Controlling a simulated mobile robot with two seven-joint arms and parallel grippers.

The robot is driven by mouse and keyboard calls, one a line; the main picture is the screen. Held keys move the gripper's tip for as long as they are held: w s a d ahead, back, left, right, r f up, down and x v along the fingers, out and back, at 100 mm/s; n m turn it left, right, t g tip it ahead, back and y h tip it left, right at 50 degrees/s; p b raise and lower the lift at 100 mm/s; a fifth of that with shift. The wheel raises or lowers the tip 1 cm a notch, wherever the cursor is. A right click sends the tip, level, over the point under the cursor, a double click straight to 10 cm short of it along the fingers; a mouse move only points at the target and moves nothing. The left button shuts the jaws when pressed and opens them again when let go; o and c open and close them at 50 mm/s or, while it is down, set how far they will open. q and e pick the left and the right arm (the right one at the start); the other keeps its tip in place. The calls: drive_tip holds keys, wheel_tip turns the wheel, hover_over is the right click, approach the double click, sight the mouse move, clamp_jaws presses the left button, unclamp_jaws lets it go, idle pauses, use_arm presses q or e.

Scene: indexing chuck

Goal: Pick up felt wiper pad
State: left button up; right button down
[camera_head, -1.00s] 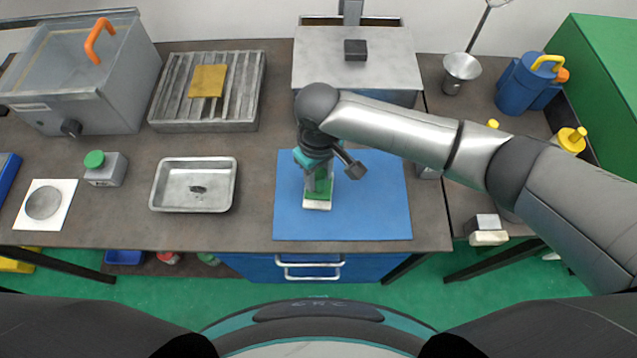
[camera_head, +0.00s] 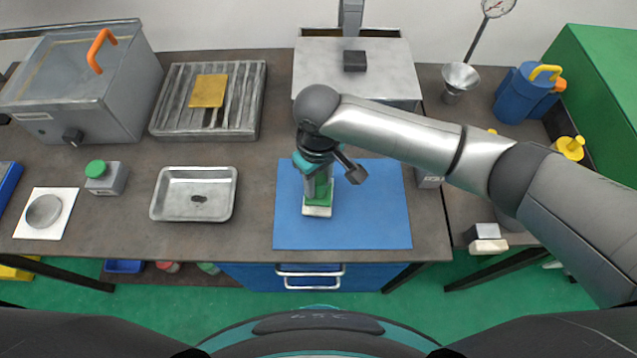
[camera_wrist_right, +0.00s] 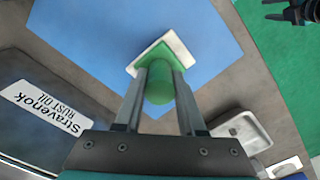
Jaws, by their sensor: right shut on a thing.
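The felt wiper pad (camera_head: 317,211) has a white base and a green top with a round green handle. It is at the blue mat in the middle of the bench. My right gripper (camera_head: 318,190) points down over it, and its two fingers are shut on the green handle. In the right wrist view the fingers (camera_wrist_right: 160,85) grip the handle from both sides, and the white edge of the pad (camera_wrist_right: 150,55) shows beyond them. I cannot tell whether the pad touches the mat. My left gripper is not in view.
The blue mat (camera_head: 375,215) is otherwise bare. A metal tray (camera_head: 165,205) lies to its left, beside a grey box with a green button (camera_head: 107,178). A slatted rack (camera_head: 240,115) and a grey-topped machine (camera_head: 390,65) stand behind. A second white-edged block (camera_head: 487,246) lies at the right.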

wheel_tip(320, 180, up, 18)
drive_tip(key=p, duration=0.2)
drive_tip(key=shift+r, duration=0.1)
drive_tip(key=c, duration=1)
unclamp_jaws()
clamp_jaws()
